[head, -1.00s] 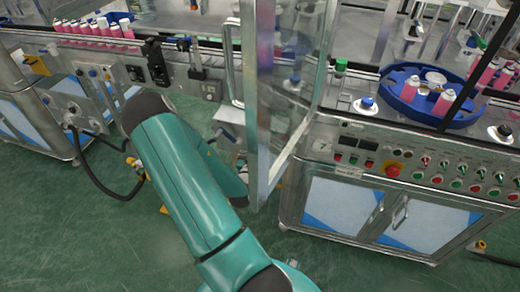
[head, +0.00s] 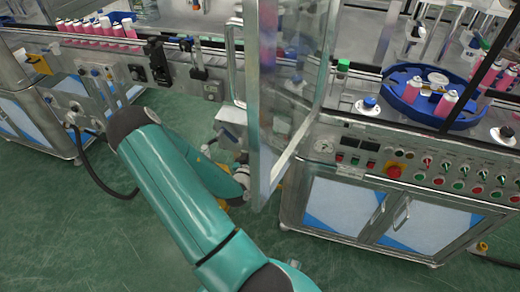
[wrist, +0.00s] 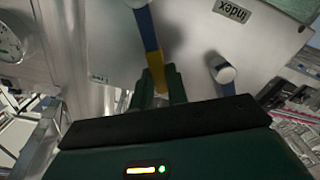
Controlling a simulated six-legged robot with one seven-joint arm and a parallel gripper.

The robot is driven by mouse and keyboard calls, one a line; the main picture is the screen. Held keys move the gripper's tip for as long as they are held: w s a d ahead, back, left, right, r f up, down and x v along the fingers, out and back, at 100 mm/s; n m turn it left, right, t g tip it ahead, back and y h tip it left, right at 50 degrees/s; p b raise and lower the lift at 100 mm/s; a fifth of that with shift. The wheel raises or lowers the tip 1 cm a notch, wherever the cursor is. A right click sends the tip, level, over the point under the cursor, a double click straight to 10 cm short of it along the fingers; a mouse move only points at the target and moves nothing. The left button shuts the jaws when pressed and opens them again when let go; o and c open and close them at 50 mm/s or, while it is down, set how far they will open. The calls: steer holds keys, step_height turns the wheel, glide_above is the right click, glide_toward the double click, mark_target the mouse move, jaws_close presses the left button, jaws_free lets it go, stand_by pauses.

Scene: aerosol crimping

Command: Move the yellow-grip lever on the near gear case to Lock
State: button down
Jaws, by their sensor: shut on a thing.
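In the wrist view the lever has a blue shaft (wrist: 142,22) and a yellow grip (wrist: 154,70). My gripper (wrist: 159,84) is shut on the yellow grip, with a dark green finger on each side. The grey gear case (wrist: 190,35) fills the upper middle behind it. An "Index" label (wrist: 232,11) shows upside down at its upper right. A smaller label (wrist: 100,78) lies left of the lever, too small to read. In the head view I cannot make out the fingers or the lever.
A blue rod with a pale round end (wrist: 222,70) stands right of my gripper. In the head view a clear door panel (head: 285,95) stands open beside my arm. A control cabinet (head: 400,165) is at the right. Green floor (head: 60,235) is clear at the lower left.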

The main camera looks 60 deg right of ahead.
steer(key=shift+f, duration=0.1)
steer(key=c, duration=1.4)
jaws_free()
steer(key=shift+a, duration=0.1)
steer(key=a, duration=0.4)
steer(key=s+a, duration=0.1)
steer(key=a, duration=0.4)
steer(key=s+a, duration=0.1)
steer(key=a, duration=0.3)
steer(key=shift+a, duration=0.25)
